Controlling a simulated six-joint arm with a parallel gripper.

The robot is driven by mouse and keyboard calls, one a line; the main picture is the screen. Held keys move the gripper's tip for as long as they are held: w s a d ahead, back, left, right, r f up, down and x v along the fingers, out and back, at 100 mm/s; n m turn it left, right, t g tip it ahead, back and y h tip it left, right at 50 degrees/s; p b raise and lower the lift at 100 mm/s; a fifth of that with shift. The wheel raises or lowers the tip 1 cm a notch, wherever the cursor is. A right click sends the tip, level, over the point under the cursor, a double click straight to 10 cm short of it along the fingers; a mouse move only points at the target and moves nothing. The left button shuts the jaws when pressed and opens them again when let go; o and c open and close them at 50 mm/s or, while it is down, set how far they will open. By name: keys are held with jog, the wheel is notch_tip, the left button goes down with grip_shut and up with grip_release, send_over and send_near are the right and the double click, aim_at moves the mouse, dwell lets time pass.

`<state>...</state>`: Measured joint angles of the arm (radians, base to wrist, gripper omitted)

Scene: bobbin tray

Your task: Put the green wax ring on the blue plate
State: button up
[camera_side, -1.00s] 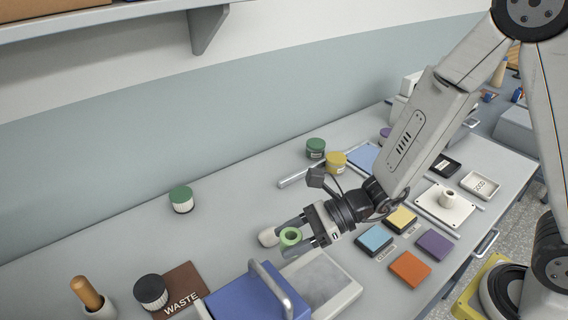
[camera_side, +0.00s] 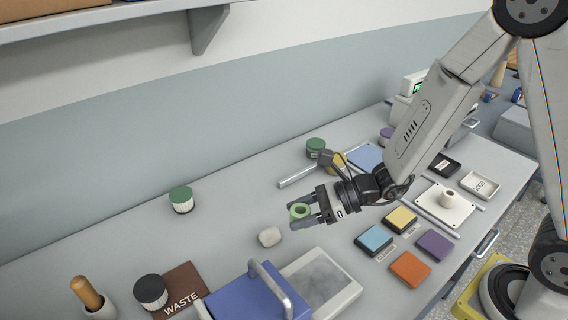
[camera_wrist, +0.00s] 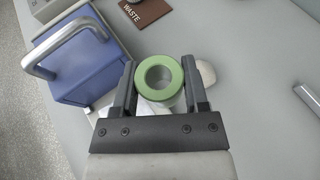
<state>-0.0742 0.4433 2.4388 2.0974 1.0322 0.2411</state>
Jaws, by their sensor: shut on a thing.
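My gripper (camera_side: 294,216) is shut on the green wax ring (camera_side: 294,213), holding it raised above the bench in the side view. In the wrist view the ring (camera_wrist: 158,97) sits between the two fingers (camera_wrist: 158,68), its hole facing the camera. A flat light blue plate (camera_side: 365,156) lies at the back of the bench, beyond my gripper and partly hidden by my arm. A thicker blue square block (camera_side: 374,238) lies nearer, right of my gripper. I cannot tell for certain which of these two is the blue plate.
A whitish lump (camera_side: 270,237) lies below and left of the ring. A blue box with a metal handle (camera_side: 262,288) and a grey-topped slab (camera_side: 322,283) stand in front. Yellow (camera_side: 400,219), purple (camera_side: 434,244) and orange (camera_side: 410,268) blocks lie right. The bench left of my gripper is mostly clear.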

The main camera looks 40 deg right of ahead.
jog(key=w+d+m+t+h, duration=0.2)
jog(key=w+d+m+h, duration=0.1)
jog(key=d, duration=0.7)
jog(key=w+d+m+t+h, duration=0.2)
jog(key=w+d+m+t, duration=0.1)
jog(key=d, duration=0.6)
jog(key=s+d+r+m+t+h, duration=0.1)
jog(key=s+d+m+h, duration=0.15)
jog(key=d, duration=0.65)
jog(key=s+d+m+h, duration=0.2)
jog(key=d+m+h, duration=0.15)
jog(key=d, duration=0.65)
send_over(371, 158)
jog(key=s, duration=0.1)
jog(key=f, duration=0.8)
jog(key=shift+a+f, duration=0.1)
jog(key=shift+a, duration=0.15)
jog(key=shift+w+d+f, duration=0.15)
jog(key=shift+w+f, duration=0.2)
jog(key=shift+w+d+f, duration=0.1)
jog(key=shift+w+f, duration=0.15)
jog(key=shift+f, duration=1.6)
